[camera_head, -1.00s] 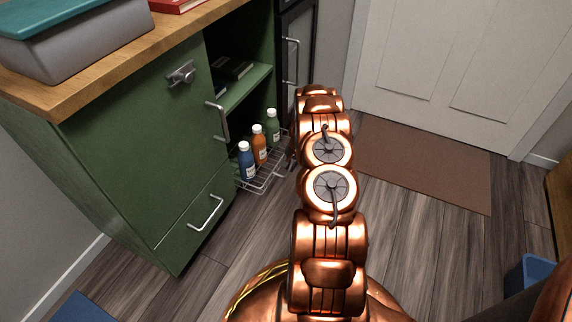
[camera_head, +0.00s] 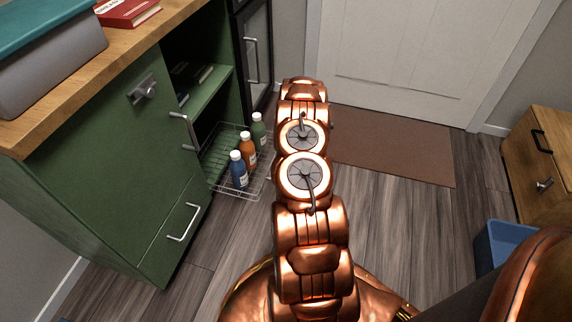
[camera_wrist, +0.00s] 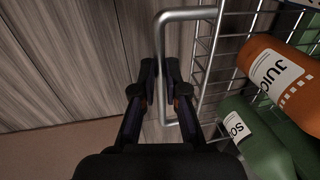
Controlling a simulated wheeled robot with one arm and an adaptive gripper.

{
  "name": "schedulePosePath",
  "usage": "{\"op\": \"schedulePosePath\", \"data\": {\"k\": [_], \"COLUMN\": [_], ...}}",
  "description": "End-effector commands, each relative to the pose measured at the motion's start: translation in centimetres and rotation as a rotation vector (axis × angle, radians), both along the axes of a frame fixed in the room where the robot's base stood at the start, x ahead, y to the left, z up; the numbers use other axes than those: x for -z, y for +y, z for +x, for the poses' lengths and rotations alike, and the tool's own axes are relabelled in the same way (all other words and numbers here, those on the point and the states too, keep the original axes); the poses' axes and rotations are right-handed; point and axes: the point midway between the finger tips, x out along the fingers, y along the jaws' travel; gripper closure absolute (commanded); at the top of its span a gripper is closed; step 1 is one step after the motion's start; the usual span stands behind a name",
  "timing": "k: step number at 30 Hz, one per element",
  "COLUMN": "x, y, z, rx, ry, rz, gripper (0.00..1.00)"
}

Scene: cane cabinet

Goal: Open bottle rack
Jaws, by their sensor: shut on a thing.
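The bottle rack (camera_head: 262,184) is a wire pull-out basket at the bottom of the green cabinet's open bay. In the head view it sticks out in front of the cabinet. It holds a blue bottle (camera_head: 238,170), an orange bottle (camera_head: 248,149) and a green bottle (camera_head: 258,131), all upright. In the wrist view the rack's metal bar handle (camera_wrist: 161,50) runs between the fingers of my gripper (camera_wrist: 162,95), which is shut on it. The orange bottle (camera_wrist: 275,75) and green bottle (camera_wrist: 255,140) are beside it. In the head view my arm hides the gripper.
The green cabinet (camera_head: 95,150) has a closed door and a drawer with a handle (camera_head: 183,222). A brown mat (camera_head: 390,148) lies before the white door. A blue bin (camera_head: 500,245) and wooden cabinet (camera_head: 540,165) stand right. Floor in front is clear.

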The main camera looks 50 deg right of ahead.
Motion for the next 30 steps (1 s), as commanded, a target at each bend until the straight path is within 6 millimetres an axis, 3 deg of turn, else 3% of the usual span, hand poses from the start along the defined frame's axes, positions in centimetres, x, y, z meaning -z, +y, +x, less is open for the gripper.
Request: {"op": "schedulePosePath", "data": {"k": [14, 15, 21, 30], "x": [-0.02, -0.02, -0.01, -0.04], "y": [0.44, 0.44, 0.49, 0.52], "z": [0.19, 0.17, 0.13, 0.1], "rx": [-0.017, -0.017, -0.018, -0.018], "ry": [-0.003, -0.003, -0.002, -0.002], "rz": [-0.005, -0.005, -0.003, -0.001], "gripper": [1.0, 0.85, 0.64, 0.63]}}
